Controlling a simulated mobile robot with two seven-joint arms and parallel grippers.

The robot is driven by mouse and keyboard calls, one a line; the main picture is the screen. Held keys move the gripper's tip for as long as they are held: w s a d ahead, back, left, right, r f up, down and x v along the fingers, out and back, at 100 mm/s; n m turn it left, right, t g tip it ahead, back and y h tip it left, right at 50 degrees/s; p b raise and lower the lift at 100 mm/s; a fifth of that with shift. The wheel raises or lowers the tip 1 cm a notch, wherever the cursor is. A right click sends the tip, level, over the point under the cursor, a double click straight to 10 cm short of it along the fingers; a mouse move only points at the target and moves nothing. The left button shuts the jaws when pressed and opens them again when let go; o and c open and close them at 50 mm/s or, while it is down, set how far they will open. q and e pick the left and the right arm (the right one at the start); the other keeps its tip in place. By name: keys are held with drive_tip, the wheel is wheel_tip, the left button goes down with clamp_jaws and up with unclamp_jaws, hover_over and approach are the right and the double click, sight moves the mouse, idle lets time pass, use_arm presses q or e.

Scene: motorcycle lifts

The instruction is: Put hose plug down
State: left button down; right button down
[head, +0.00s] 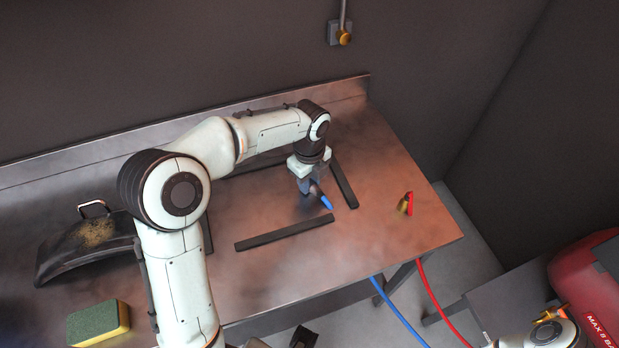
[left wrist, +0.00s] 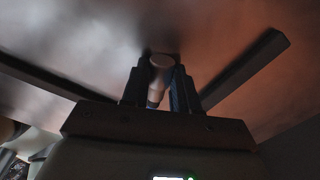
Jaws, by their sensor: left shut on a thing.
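My left gripper (head: 312,194) points down over the metal workbench (head: 400,245), inside an area edged by dark bars. It is shut on the hose plug (head: 326,202), whose blue end sticks out to the lower right. In the left wrist view the plug (left wrist: 158,76) shows as a pale, rounded piece between the two dark fingers (left wrist: 158,90). The plug is close to the bench top; I cannot tell whether it touches. My right gripper is not clearly in view.
Dark bars (head: 285,233) and (head: 344,187) lie around the gripper. A brass and red fitting (head: 406,203) stands to the right. A sponge (head: 98,323) and a curved black part (head: 85,247) are at left. Blue (head: 400,318) and red (head: 435,300) hoses hang by the front edge.

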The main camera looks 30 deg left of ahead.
use_arm(q)
drive_tip(key=c, duration=0.9)
unclamp_jaws()
drive_tip(key=shift+o, duration=0.2)
drive_tip(key=shift+r, duration=0.1)
wheel_tip(320, 180, up, 13)
drive_tip(key=p, duration=0.2)
use_arm(e)
drive_tip(key=r, duration=0.1)
drive_tip(key=w+r, duration=0.1)
drive_tip(key=shift+w+r, duration=0.15)
drive_tip(key=shift+r, duration=0.25)
